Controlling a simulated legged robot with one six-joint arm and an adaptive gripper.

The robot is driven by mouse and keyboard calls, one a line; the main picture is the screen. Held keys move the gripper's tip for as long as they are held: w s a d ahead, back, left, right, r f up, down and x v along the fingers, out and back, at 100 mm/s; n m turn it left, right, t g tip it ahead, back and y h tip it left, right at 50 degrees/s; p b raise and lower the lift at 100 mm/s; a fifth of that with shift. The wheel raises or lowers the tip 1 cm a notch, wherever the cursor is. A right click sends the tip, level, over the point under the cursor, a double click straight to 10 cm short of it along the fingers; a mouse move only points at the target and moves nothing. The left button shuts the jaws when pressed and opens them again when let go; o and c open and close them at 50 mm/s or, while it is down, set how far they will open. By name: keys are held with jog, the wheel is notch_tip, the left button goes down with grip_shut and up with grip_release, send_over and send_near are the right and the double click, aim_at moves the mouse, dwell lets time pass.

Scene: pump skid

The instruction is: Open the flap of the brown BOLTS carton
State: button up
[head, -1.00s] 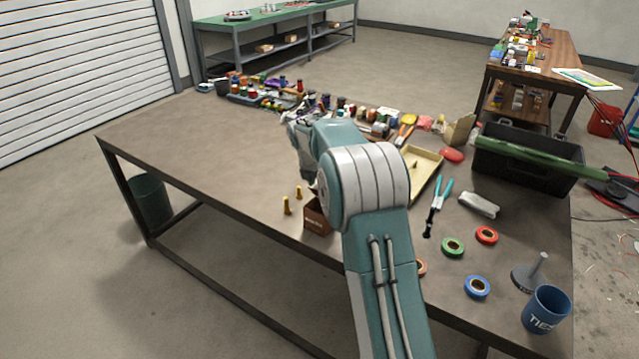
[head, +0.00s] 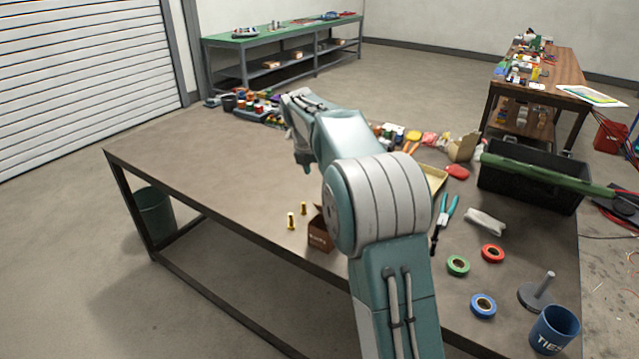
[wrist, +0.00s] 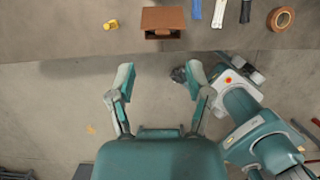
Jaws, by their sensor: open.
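The brown carton (head: 321,238) stands at the table's near edge, partly hidden behind my arm in the head view. Faint lettering shows on its front, too small to read. In the wrist view the carton (wrist: 162,18) is at the top centre, with a brown panel and a darker strip below it. I cannot tell how its flap stands. My gripper (wrist: 160,75) is open and empty in the wrist view. Its fingers are spread below the carton in the picture, over the floor, apart from it.
Teal-handled pliers (head: 443,212), tape rolls (head: 458,266) and a blue TIES cup (head: 555,329) lie to the right. A black toolbox (head: 535,175) is at the far right. The table's left part is clear.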

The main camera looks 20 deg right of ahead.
jog(key=shift+r, duration=0.3)
jog(key=shift+s+a+f, duration=0.2)
jog(key=shift+a+f, duration=0.1)
jog(key=c, duration=0.6)
jog(key=shift+g+y, duration=0.3)
jog(key=shift+y, duration=0.1)
jog(key=s+a+f, duration=0.1)
jog(key=a+f, duration=0.1)
jog(key=s+a+f, duration=0.1)
jog(key=f, duration=0.1)
jog(key=shift+s+a, duration=0.15)
jog(key=shift+s, duration=0.2)
grip_shut()
jog(key=x, duration=1.1)
jog(key=d+r, duration=0.1)
jog(key=w+d+r, duration=0.1)
jog(key=shift+w+d+r, duration=0.2)
jog(key=shift+w+r, duration=0.15)
jog(key=shift+r, duration=0.05)
jog(key=shift+w+d+r+y, duration=0.15)
jog(key=shift+y, duration=0.15)
